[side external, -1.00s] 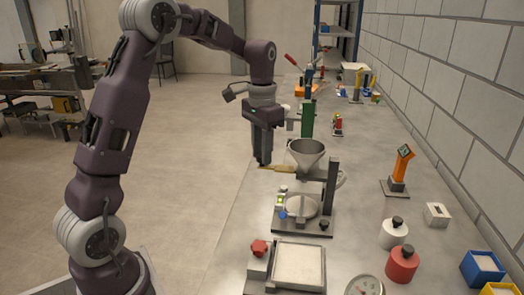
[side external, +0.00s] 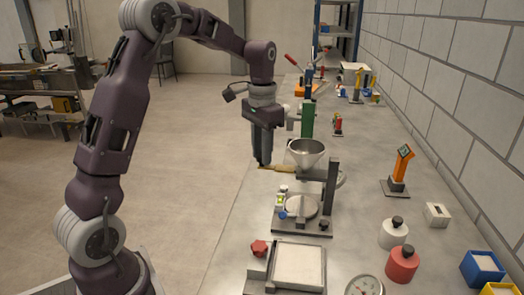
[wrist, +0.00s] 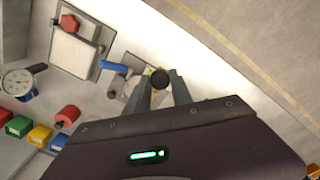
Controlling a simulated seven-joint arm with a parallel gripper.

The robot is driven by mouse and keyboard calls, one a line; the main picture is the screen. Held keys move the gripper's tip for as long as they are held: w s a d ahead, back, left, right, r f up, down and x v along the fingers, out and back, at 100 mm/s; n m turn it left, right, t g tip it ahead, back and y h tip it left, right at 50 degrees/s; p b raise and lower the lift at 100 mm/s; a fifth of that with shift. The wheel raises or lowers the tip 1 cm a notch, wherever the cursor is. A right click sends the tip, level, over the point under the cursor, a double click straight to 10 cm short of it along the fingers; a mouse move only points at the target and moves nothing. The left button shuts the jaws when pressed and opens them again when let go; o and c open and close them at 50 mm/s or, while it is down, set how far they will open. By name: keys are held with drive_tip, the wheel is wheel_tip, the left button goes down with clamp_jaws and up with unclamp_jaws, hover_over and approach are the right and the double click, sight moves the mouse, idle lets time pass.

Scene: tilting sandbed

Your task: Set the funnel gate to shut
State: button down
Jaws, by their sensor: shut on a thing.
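The grey metal funnel (side external: 308,150) stands in its dark stand on the bench, in the middle of the side view. The gate's tan handle (side external: 280,168) sticks out to the left below the funnel's rim. My gripper (side external: 261,162) points down at the handle's outer end and is shut on it. In the wrist view, a dark round knob (wrist: 159,79) shows between my two fingers (wrist: 162,88), with a tan part below it. The gate plate itself is hidden, so its position cannot be told.
Below the funnel, a round pale pan (side external: 301,206) sits on a dark base. A sand tray (side external: 299,266) and a red knob (side external: 258,248) are nearer the camera. Red (side external: 402,264) and white (side external: 393,233) weights and an orange post (side external: 402,168) stand to the right.

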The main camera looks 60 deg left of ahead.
drive_tip(key=shift+w, duration=0.1)
drive_tip(key=shift+w+d, duration=0.9)
drive_tip(key=shift+d, duration=0.05)
drive_tip(key=c, duration=1.1)
unclamp_jaws()
drive_tip(key=shift+c, duration=0.2)
